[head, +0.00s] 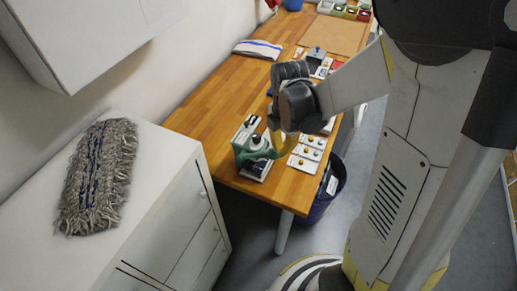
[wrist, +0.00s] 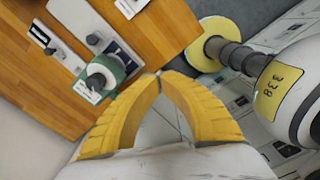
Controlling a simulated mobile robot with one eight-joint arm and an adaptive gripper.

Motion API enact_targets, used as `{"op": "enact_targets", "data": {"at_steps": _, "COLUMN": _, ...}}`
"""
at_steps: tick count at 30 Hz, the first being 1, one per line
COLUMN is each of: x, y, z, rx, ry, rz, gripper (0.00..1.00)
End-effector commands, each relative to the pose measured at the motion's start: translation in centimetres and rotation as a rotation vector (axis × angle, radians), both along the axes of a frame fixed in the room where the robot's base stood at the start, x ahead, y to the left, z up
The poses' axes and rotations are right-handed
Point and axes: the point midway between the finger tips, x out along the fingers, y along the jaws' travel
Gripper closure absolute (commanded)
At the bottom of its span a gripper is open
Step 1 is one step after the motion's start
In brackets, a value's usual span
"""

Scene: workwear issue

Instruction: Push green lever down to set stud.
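The green lever press (head: 243,155) stands on the near end of the wooden table in the head view, with its green lever (head: 284,150) reaching to the right. In the wrist view the green press (wrist: 117,70) shows at upper left with a round grey knob or cap, apart from my fingertips. My gripper (head: 277,142) hangs over the right side of the press in the head view, partly in front of the lever; touch cannot be judged there. In the wrist view my yellow fingers (wrist: 160,74) come together at their tips with nothing between them. The stud is not distinguishable.
Cards with small round buttons (head: 306,153) lie right of the press. A folded striped cloth (head: 258,49) and several small bins (head: 350,10) lie farther back. A dark bin (head: 323,203) stands beside the table. A grey mop pad (head: 98,177) lies on the white cabinet (head: 150,215).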

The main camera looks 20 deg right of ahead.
Motion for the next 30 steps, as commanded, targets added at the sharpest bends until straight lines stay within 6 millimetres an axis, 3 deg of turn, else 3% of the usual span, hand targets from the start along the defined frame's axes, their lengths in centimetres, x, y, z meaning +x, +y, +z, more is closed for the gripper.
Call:
{"op": "enact_targets", "data": {"at_steps": 18, "x": 0.0, "y": 0.0, "z": 5.0, "rx": 0.000, "ry": 0.000, "rz": 0.000, "gripper": 1.00}}
{"op": "enact_targets", "data": {"at_steps": 30, "x": 0.0, "y": 0.0, "z": 5.5, "rx": 0.000, "ry": 0.000, "rz": 0.000, "gripper": 1.00}}
